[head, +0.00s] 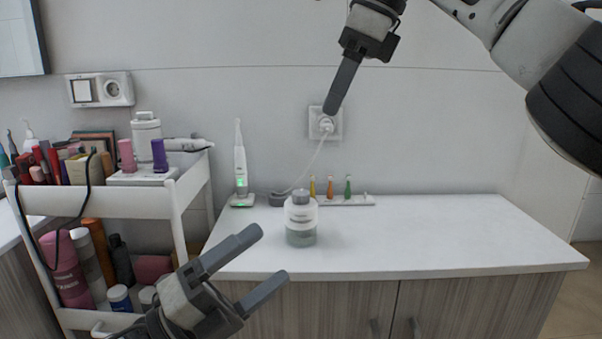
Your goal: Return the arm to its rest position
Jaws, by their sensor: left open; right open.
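My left gripper (275,258) comes in at the bottom of the head view, in front of the counter's front edge. Its two fingers are spread apart with nothing between them. My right gripper (330,108) hangs from the upper right, its dark finger pointing down and left in front of the wall socket. It is seen side-on, so only one finger shows clearly; nothing is seen held in it. My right arm (510,45) crosses the upper right, raised above the counter.
A bottle with a grey cap (301,220) stands on the white counter (450,235). Behind it are an electric toothbrush (240,165), several small coloured items on a holder (345,200), and a socket with a plug (326,124). A loaded white cart (110,198) stands left. The counter's right side is clear.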

